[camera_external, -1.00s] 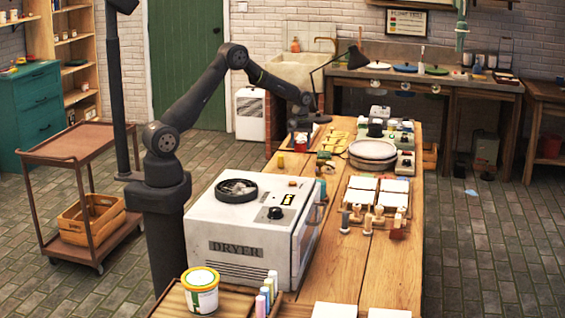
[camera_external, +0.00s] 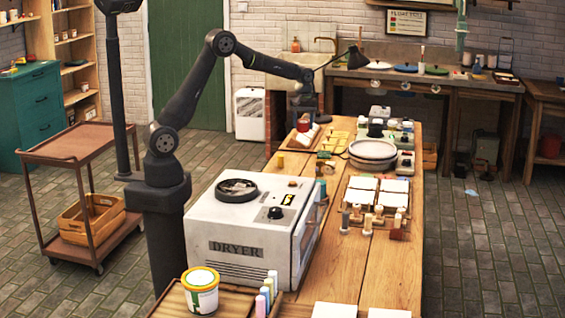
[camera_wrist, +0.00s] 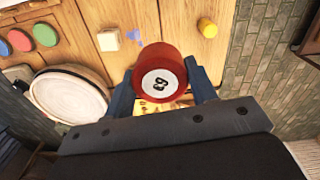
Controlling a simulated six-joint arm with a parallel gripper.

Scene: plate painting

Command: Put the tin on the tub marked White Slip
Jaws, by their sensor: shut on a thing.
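A red tin (camera_wrist: 163,82) with a dark mark on its pale round end sits between the two blue fingers of my gripper (camera_wrist: 161,72) in the wrist view. My gripper is shut on it. In the external view my gripper (camera_external: 304,103) is above the far left part of the wooden table, with the red tin (camera_external: 303,123) just under it. A white tub with a yellow lid (camera_external: 201,278) stands on a wooden tray at the near left. Its label is too small to read, so I cannot tell whether it is the White Slip tub.
A white dryer (camera_external: 240,232) stands on the near left of the table. Stacked plates (camera_external: 372,150) lie past the middle, with a tray of white tiles (camera_external: 379,188) nearer. Stamps (camera_external: 368,222) stand in front of it. Bare wood shows along the middle front.

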